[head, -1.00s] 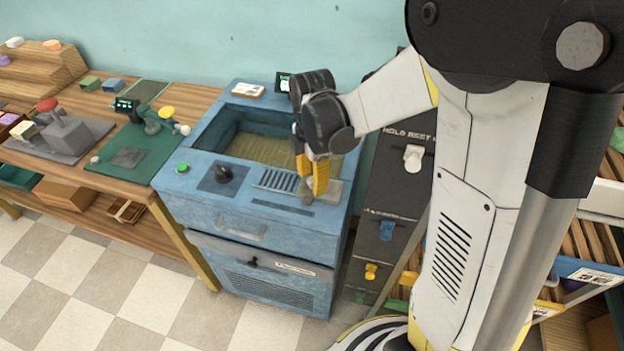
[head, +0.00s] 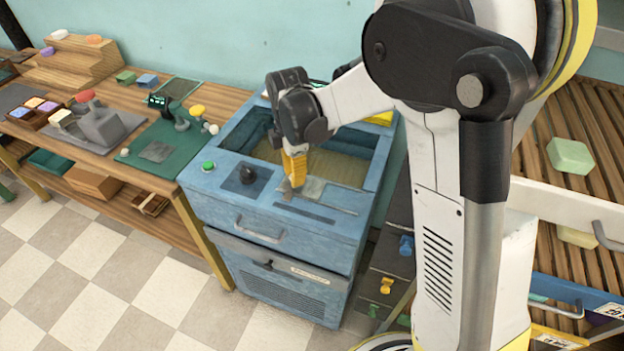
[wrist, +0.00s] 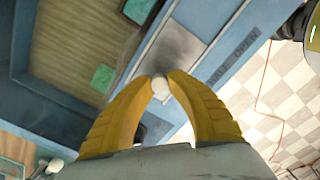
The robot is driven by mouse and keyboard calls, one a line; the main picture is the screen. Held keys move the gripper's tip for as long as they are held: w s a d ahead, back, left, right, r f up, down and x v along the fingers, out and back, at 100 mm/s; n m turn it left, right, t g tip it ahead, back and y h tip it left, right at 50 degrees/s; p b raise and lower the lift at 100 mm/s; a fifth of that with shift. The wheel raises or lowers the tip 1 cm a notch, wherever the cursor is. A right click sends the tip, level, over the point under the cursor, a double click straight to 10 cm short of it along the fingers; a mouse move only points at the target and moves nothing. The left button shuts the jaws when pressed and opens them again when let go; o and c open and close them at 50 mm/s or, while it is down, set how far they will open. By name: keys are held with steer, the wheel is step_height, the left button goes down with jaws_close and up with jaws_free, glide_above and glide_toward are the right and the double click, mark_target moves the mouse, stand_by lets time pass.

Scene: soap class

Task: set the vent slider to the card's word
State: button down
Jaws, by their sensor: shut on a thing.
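The vent slider is a grey plate (head: 313,188) on the front top of the blue machine (head: 240,205). My gripper (head: 293,186) points down at the slider's left part. In the wrist view my gripper (wrist: 160,86) is shut on the slider's small pale round knob (wrist: 161,87). The grey slider plate (wrist: 180,45) runs up from the knob there. A printed strip (wrist: 236,57) beside it reads "OPEN" at one end; its other letters are unclear. The vent slots are mostly hidden. I cannot make out the card's word.
A black knob (head: 247,173) and a green button (head: 208,166) lie left of the slider. The machine's open basin (head: 340,165) is behind it. A wooden workbench (head: 120,165) with tools stands left. Wooden shelving (head: 600,150) stands right. Tiled floor is clear in front.

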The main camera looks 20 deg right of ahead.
steer(key=shift+w+a, duration=0.1)
steer(key=c, duration=1.6)
jaws_free()
steer(key=o, duration=0.4)
steer(key=shift+w+a, duration=0.1)
steer(key=shift+a, duration=0.05)
step_height(320, 180, up, 12)
